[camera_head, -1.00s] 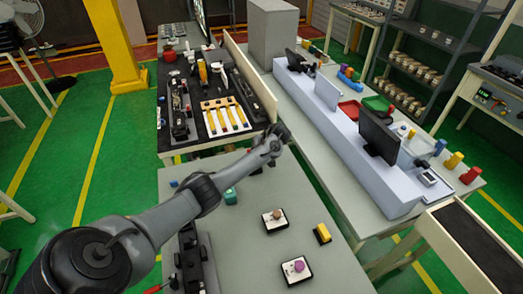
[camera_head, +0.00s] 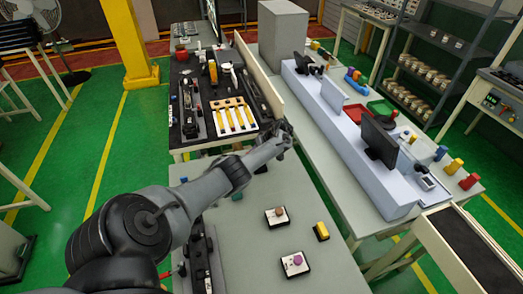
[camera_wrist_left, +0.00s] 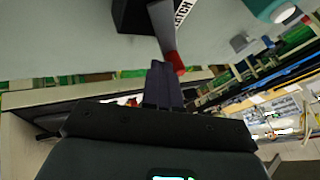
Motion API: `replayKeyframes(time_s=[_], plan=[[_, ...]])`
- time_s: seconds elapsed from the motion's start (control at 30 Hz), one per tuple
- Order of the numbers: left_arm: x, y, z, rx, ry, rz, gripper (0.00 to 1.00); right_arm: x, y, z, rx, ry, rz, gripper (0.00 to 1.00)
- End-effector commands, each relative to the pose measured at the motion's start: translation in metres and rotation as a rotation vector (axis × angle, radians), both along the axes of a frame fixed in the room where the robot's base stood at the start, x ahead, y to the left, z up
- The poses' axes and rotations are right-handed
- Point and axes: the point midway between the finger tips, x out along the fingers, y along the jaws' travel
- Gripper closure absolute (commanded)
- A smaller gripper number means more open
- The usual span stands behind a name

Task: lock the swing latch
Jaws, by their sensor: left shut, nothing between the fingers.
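The swing latch shows in the left wrist view as a grey bar with a red tip (camera_wrist_left: 178,62), beside a black block (camera_wrist_left: 140,14) and a partly readable white label. In the head view, a black fixture (camera_head: 206,268) lies at the near left of the grey table, partly hidden by my left arm, with a red piece (camera_head: 165,275) at its left. My left gripper (camera_head: 286,130) is at the far end of the grey table in the head view. In the left wrist view its fingers (camera_wrist_left: 162,82) are shut and empty, appearing just below the red tip; contact cannot be told. My right gripper is out of view.
A teal object (camera_wrist_left: 272,6) is at the wrist view's upper right. On the grey table (camera_head: 240,240) are a small pad with a brown knob (camera_head: 277,217), a pad with a purple knob (camera_head: 295,263) and a yellow block (camera_head: 321,231). A dark-topped bench with tools (camera_head: 205,95) stands beyond.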

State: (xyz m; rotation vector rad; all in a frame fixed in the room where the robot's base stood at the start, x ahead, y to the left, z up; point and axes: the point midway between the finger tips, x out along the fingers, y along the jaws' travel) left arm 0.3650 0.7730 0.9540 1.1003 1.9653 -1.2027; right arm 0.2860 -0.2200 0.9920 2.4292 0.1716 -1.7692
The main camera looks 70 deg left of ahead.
Motion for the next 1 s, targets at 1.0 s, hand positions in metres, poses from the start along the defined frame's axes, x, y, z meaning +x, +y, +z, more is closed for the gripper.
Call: replayKeyframes(time_s=[1.0], plan=[[-0.028,-0.013,0.003,-0.003,0.001,0.134,1.00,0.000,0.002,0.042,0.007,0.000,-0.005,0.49]])
